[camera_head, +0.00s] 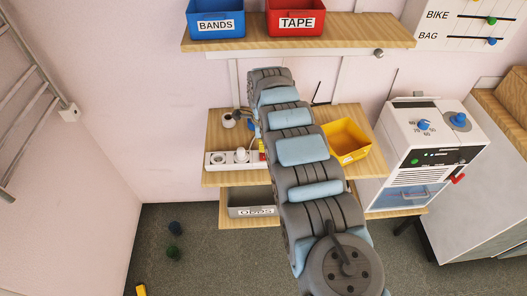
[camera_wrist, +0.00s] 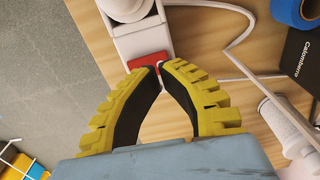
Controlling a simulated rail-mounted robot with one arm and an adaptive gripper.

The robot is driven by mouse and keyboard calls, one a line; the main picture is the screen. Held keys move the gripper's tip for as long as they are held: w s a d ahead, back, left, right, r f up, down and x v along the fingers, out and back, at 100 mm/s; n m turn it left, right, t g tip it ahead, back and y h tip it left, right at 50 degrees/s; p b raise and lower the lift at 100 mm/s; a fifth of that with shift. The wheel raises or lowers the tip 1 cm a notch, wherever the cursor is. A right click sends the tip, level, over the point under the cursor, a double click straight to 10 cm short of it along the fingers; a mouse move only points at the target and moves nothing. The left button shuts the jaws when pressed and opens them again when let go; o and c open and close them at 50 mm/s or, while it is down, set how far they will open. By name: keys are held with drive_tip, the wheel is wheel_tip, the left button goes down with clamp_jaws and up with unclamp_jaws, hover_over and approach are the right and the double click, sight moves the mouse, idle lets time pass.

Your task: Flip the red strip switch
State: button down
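The red strip switch (camera_wrist: 148,62) is at the end of a white power strip (camera_wrist: 142,42) in the wrist view. The strip also lies along the front of the wooden shelf in the head view (camera_head: 217,160), with plugs in it. My gripper (camera_wrist: 161,69) has yellow ribbed fingers with black pads. Its fingertips come together at the near edge of the red switch and partly cover it. I see nothing between the fingers. Whether they touch the switch I cannot tell. In the head view my arm hides most of the gripper and the switch.
A white cable (camera_wrist: 240,40) curves over the shelf right of the switch. A blue roll (camera_wrist: 296,12), a black box (camera_wrist: 303,55) and a white cylinder (camera_wrist: 280,120) stand there. A yellow bin (camera_head: 346,142) is right of my arm. An upper shelf (camera_head: 350,32) overhangs behind.

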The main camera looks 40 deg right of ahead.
drive_tip(key=shift+r+p, duration=1.05)
drive_tip(key=shift+r, duration=1.4)
